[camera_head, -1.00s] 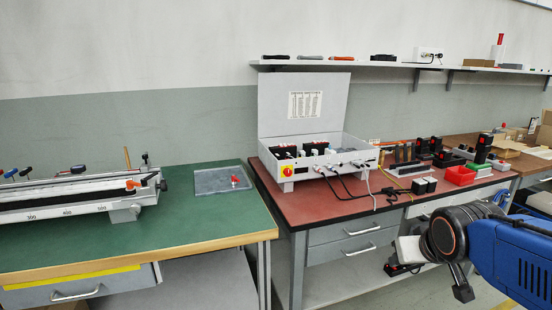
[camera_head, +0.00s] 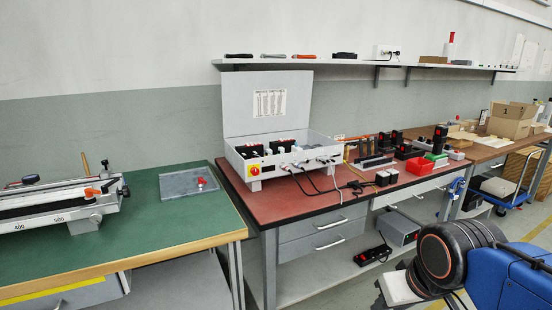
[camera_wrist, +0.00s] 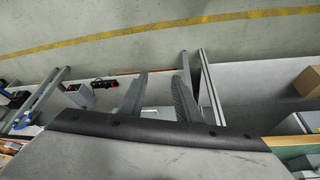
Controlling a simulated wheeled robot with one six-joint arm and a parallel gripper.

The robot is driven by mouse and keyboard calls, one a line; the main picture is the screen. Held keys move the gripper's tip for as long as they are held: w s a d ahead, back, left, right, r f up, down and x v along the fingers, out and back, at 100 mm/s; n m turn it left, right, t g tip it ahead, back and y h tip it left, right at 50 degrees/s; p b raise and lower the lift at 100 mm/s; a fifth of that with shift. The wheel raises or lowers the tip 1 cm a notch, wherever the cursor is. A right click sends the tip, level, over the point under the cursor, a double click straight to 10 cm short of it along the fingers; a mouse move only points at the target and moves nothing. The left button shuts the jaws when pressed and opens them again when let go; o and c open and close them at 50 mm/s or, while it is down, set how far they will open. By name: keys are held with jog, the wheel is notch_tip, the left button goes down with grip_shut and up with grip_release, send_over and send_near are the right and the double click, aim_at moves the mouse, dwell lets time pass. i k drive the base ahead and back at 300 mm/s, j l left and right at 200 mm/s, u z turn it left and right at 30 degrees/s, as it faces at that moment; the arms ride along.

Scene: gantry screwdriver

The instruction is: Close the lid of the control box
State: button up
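The control box (camera_head: 262,166) is a light grey case on the red-brown bench top, with a red and yellow switch on its front. Its lid (camera_head: 240,110) stands up, open, at the back edge, with a white label sheet inside it. Black and white parts show inside the box, and cables run out of its front. In the wrist view my gripper (camera_wrist: 160,88) has its two fingers apart with nothing between them. It hangs over the floor and bench legs, well away from the box. In the head view my arm is at the lower right.
A green bench (camera_head: 175,222) with a measuring rail (camera_head: 55,208) and a clear plate (camera_head: 190,184) stands at the left. Black tools and a red bin (camera_head: 408,152) sit right of the box. A wall shelf (camera_head: 350,64) runs above. Floor is clear in front.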

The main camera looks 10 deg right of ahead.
aim_at(254, 102)
jog(key=i+j+u, duration=0.2)
jog(key=u, duration=0.15)
jog(key=i+j+u, duration=0.15)
jog(key=u, duration=0.2)
jog(key=i+u, duration=0.35)
jog(key=k+j, duration=0.05)
